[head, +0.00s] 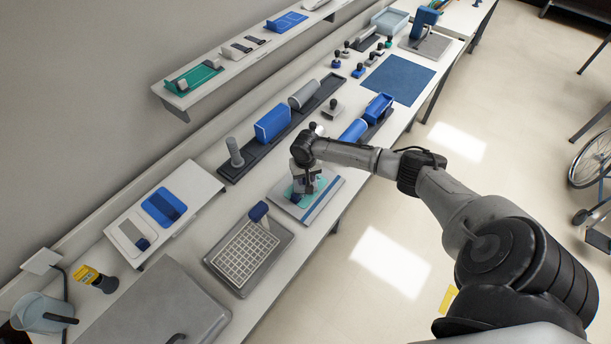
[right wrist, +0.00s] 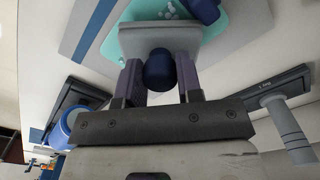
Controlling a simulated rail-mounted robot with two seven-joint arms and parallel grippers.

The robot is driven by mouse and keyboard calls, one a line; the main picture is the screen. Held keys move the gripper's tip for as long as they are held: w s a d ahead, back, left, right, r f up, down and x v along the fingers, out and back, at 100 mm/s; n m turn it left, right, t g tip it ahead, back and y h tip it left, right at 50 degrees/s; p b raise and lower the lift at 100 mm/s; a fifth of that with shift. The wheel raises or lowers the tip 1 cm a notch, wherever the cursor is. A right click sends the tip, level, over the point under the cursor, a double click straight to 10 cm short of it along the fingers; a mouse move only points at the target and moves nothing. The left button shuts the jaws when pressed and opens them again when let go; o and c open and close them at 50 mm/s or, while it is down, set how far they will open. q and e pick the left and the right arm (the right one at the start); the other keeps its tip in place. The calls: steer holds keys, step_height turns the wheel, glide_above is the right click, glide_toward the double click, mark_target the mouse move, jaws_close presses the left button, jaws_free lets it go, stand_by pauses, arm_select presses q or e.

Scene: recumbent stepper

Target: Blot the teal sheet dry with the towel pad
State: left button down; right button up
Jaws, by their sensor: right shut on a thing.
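The teal sheet (head: 321,184) lies on a pale board with a blue stripe near the bench's front edge; it also shows in the right wrist view (right wrist: 118,42). Small pale drops (right wrist: 172,11) are on it. My right gripper (head: 304,183) is over the sheet, its fingers closed around the dark blue knob (right wrist: 159,70) of a pale grey pad (right wrist: 175,39), which looks like the towel pad. The pad covers part of the sheet; I cannot tell whether it touches it. Another dark blue piece (right wrist: 204,10) is beyond the pad. My left gripper is not in view.
A grid tray (head: 246,252) with a blue-headed tool is left of the board. A dark rack (head: 234,172) with a blue block (head: 272,123) stands behind. A blue roller (head: 354,131) and a blue mat (head: 398,79) are farther right. Open floor lies in front.

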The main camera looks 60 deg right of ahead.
steer(key=shift+f, duration=0.15)
stand_by(0.6)
steer(key=shift+f, duration=0.5)
stand_by(0.9)
steer(key=shift+f, duration=0.15)
stand_by(0.4)
steer(key=shift+d, duration=0.1)
steer(key=shift+s+d+p, duration=0.1)
steer(key=shift+d+p, duration=0.25)
steer(key=shift+d, duration=0.45)
steer(key=shift+s+d+r, duration=0.1)
steer(key=shift+d, duration=0.7)
steer(key=shift+s+d+r, duration=0.1)
steer(key=shift+d, duration=0.65)
